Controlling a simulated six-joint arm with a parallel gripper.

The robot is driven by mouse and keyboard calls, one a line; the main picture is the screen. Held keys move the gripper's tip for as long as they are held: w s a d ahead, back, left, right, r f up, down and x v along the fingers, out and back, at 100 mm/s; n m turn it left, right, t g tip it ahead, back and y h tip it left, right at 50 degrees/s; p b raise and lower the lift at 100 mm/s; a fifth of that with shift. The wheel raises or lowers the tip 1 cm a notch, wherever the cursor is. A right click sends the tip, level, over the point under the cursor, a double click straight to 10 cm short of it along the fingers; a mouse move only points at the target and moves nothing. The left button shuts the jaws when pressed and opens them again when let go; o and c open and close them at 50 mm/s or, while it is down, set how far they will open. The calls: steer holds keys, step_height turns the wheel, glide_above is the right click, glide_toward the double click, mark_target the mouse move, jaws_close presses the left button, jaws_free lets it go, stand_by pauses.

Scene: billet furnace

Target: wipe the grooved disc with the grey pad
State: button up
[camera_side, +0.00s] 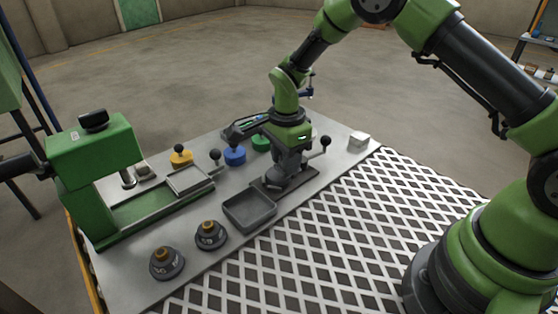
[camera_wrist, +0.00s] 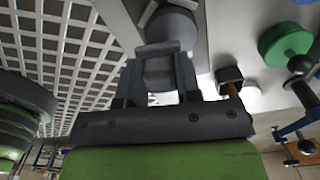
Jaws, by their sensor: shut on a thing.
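My gripper (camera_side: 285,168) is low over the right part of the bench, above a dark base plate. In the wrist view my gripper (camera_wrist: 160,62) has its fingers closed on a dark grey block, which looks like the grey pad (camera_wrist: 160,75). In that view a rounded grey body (camera_wrist: 172,24) lies just beyond the fingertips; it may be the grooved disc, but no grooves can be made out. I cannot tell whether the pad touches it. In the side view my gripper hides most of that spot.
An empty dark tray (camera_side: 249,209) is left of my gripper. Two dark brass-topped discs (camera_side: 167,263) stand at the front. Yellow (camera_side: 181,159), blue (camera_side: 235,156) and green (camera_side: 260,143) knobs line the back. A green press (camera_side: 98,165) stands left.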

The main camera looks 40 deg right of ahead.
steer(key=shift+r, duration=3.35)
